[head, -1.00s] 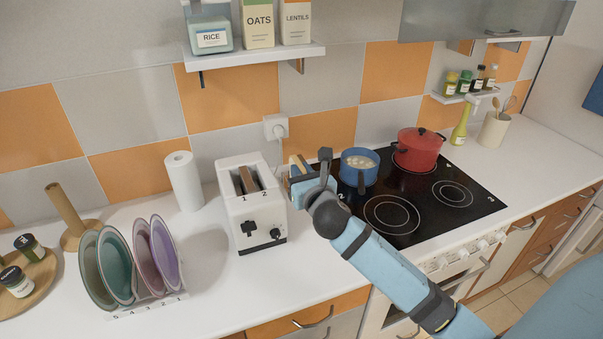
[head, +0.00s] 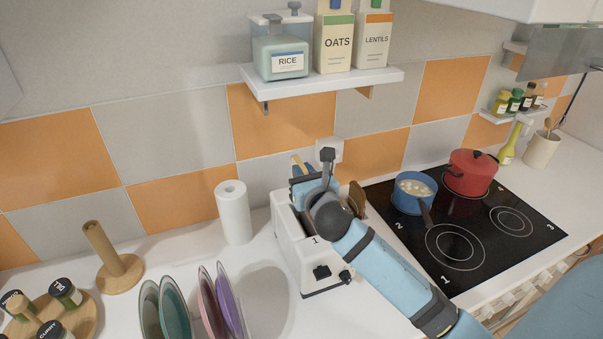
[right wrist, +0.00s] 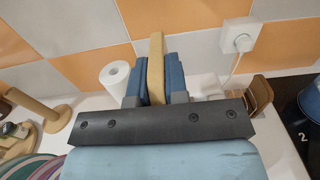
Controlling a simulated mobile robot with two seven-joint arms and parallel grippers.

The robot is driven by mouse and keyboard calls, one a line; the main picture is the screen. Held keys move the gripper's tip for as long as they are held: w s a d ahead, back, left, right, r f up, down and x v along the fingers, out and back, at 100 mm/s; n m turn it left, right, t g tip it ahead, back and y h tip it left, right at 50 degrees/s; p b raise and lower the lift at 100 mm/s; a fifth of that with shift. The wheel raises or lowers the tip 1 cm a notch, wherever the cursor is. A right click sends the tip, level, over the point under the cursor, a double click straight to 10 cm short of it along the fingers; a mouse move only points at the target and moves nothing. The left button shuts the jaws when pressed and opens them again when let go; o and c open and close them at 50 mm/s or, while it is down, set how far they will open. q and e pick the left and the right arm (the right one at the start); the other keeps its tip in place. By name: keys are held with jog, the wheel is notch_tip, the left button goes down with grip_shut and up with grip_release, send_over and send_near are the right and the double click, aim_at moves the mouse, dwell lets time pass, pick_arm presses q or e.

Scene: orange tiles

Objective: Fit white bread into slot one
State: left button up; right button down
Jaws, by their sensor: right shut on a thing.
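The white toaster (head: 308,262) stands on the counter, with its levers facing the front and a "1" marked by its left slot. My right gripper (head: 308,186) is above the toaster's back left part and partly hides its slots. It is shut on the white bread (right wrist: 156,66), a pale tan slice held on edge between the blue fingers. The slice's top edge (head: 298,164) also shows in the head view. Its lower edge is hidden, so I cannot tell whether it enters slot one. My left gripper is out of view.
A paper towel roll (head: 233,212) and a plate rack with several plates (head: 172,305) stand left of the toaster. The stove (head: 465,232) with a blue pot (head: 413,195) is on the right. A shelf (head: 325,82) hangs above.

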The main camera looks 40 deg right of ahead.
jog(key=shift+s+d+r, duration=0.2)
jog(key=shift+s, duration=0.3)
jog(key=shift+w+f, duration=0.1)
jog(key=shift+w+a+f+b, duration=0.15)
jog(key=shift+f+b, duration=0.25)
jog(key=shift+f, duration=0.45)
notch_tip(320, 180, down, 2)
jog(key=shift+f+b, duration=0.2)
jog(key=shift+b, duration=0.5)
jog(key=shift+f+b, duration=0.3)
jog(key=shift+f, duration=0.55)
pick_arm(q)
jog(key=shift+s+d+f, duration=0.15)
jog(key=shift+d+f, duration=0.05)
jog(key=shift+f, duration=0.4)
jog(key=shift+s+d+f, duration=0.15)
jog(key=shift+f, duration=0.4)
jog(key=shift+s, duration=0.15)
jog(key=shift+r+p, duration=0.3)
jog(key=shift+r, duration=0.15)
